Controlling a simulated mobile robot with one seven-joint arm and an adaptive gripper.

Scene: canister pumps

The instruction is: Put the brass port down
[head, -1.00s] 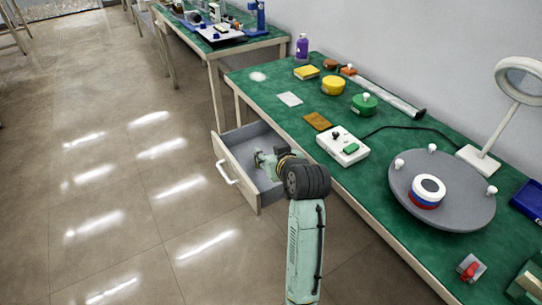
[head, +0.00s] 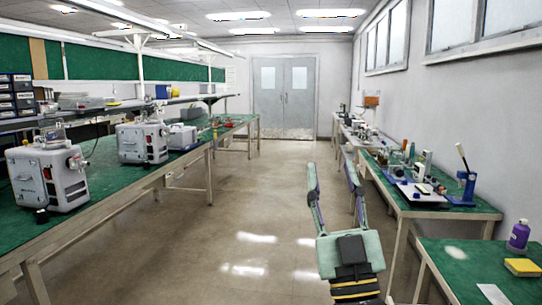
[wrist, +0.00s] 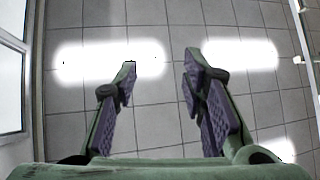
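I cannot make out the brass port in either current view. The drawer seen earlier is out of view.
Canister pumps (head: 50,176) (head: 143,142) stand on the long green bench at left. At right, a bench (head: 430,207) holds blue and white fixtures. A nearer bench has a purple bottle (head: 518,236) and yellow sponge (head: 522,267). The aisle (head: 250,215) is clear.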

